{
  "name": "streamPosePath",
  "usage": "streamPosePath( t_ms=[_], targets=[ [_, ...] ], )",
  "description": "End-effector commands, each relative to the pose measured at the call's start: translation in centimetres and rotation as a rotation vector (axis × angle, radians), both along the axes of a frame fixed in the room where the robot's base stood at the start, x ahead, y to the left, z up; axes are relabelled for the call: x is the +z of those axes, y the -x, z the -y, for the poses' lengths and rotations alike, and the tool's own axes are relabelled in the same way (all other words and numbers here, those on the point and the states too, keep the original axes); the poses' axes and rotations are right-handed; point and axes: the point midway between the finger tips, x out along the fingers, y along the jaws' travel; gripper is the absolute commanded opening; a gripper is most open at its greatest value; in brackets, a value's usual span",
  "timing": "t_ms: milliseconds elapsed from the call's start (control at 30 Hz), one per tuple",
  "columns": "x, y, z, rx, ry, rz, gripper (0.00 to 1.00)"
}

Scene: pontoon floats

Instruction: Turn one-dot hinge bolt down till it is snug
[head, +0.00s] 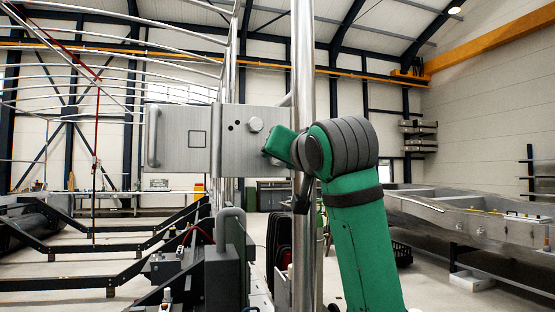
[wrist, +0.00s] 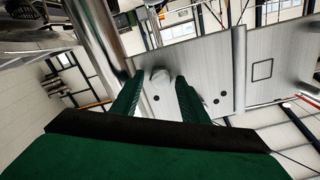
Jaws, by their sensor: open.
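In the head view my gripper (head: 272,148) is at the right part of an upright metal hinge plate (head: 180,140). A round bolt head (head: 256,124) shows just above the fingers, with small dark dots (head: 230,127) to its left. In the wrist view my green-padded gripper (wrist: 160,84) is open, its fingers on either side of a pale rounded bolt head (wrist: 160,75). I cannot tell whether the fingers touch it. A dark dot (wrist: 216,101) shows on the plate right of the fingers. The bolt between the fingers is hidden in the head view.
The plate bears a handle (head: 153,138) and a square outline (head: 197,139). A metal float (head: 470,215) lies at the right. Dark frames (head: 80,282) stand at the left.

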Motion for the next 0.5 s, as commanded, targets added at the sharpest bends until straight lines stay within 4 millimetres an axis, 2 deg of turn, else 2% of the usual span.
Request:
streamPosePath(
  t_ms=[500],
  targets=[
    [0.04, 0.03, 0.05, -0.001, 0.632, 0.206, 0.41]
  ],
)
